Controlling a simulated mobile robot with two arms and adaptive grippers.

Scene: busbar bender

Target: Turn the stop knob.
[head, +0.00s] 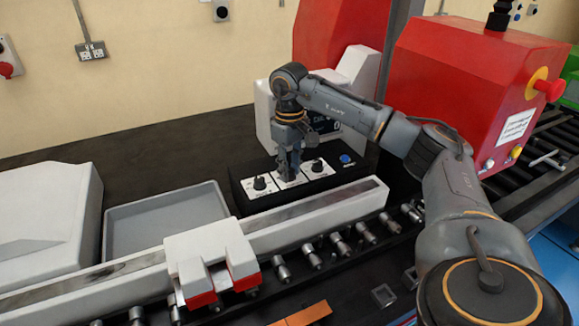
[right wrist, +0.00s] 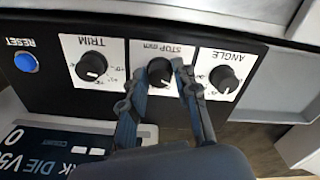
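The stop knob (right wrist: 160,73) is a round black knob on the white middle plate marked STOP mm, seen upside down in the right wrist view. In the head view my gripper hides it. My right gripper (head: 288,174) points down at the middle of the black control box (head: 241,198). In the right wrist view the two fingertips of this gripper (right wrist: 160,69) stand on either side of the stop knob, very close to it. I cannot tell whether they touch it. My left gripper is in neither view.
The angle knob (right wrist: 223,78) and trim knob (right wrist: 91,66) flank the stop knob closely. A blue reset button (right wrist: 26,62) is at the box's end. A long pale rail (head: 310,212) runs in front of the box. A grey tray (head: 165,218) lies to the left.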

